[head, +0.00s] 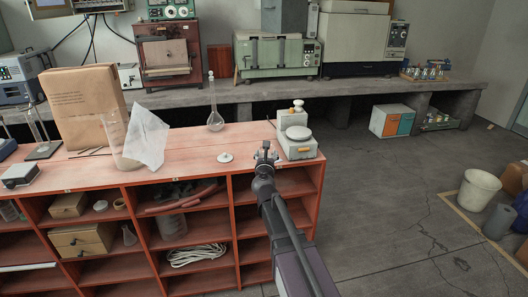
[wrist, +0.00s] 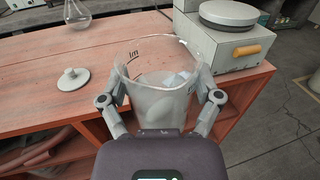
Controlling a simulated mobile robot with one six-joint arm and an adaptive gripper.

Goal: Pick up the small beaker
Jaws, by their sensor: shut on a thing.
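The small beaker (wrist: 160,98) is clear glass with dark markings near its rim and stands between the two fingers of my gripper (wrist: 162,88) in the wrist view. The fingers press on its sides, so my gripper is shut on it. I see pale shapes through the glass. In the head view my gripper (head: 266,154) is at the front right edge of the red shelf top, and I cannot make out the beaker there. Whether its base touches the shelf top is hidden.
A boxy device with a round plate (head: 297,140) stands close on the right. A white knobbed lid (head: 225,158) lies to the left, with a long-necked flask (head: 215,119) behind. A larger beaker (head: 116,140) and paper bag (head: 84,104) stand farther left on the red shelf (head: 190,153).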

